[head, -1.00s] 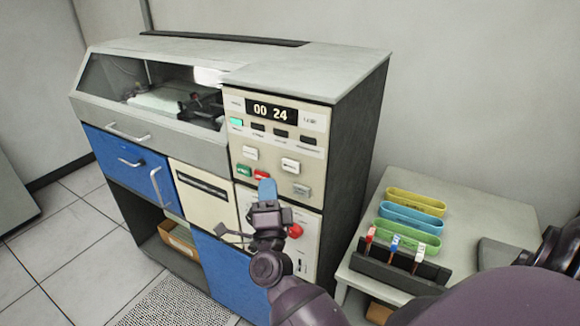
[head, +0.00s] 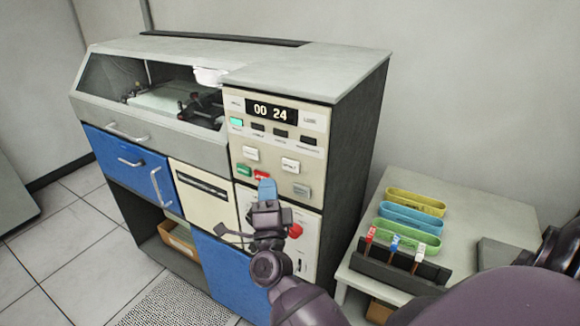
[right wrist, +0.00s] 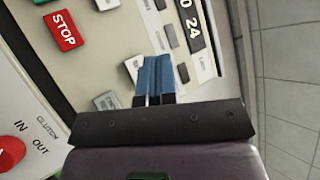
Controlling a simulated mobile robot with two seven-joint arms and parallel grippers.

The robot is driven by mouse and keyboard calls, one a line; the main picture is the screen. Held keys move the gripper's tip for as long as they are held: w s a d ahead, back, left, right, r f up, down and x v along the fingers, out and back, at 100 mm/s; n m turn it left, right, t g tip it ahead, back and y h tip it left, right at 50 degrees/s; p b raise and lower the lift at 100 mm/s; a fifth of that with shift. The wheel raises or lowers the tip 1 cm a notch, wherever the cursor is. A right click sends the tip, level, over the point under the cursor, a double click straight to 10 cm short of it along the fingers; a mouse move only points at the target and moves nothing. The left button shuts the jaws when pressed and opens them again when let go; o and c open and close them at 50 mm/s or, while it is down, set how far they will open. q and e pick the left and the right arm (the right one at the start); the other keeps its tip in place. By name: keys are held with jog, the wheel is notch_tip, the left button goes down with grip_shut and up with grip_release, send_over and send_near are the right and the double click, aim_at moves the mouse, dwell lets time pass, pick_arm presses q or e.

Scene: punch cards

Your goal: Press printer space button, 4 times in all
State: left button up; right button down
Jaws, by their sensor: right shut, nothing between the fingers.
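The printer's control panel (head: 235,153) has two white buttons (head: 251,154) (head: 290,165), a green button (head: 244,170), a red STOP button (head: 261,174) and a grey button (head: 302,191). Their white and grey labels are too small to read, so I cannot tell which is the space button. My right gripper (head: 267,187) is shut and empty, its blue fingertips just in front of the panel below the red button in the head view. In the right wrist view the fingertips (right wrist: 154,76) show beside a white button (right wrist: 133,68); contact is unclear. My left gripper is out of view.
A red knob (head: 295,231) sits under the panel.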

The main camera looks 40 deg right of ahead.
dwell(0.5)
jog(key=a+m+b, duration=0.1)
jog(key=m, duration=0.5)
jog(key=s+a+m+h+b, duration=0.1)
jog(key=m, duration=0.6)
jog(key=s+a+m+h+b, duration=0.1)
jog(key=m, duration=0.6)
jog(key=shift+s+a+r, duration=0.1)
jog(key=shift+a+r, duration=0.05)
jog(key=shift+r, duration=0.15)
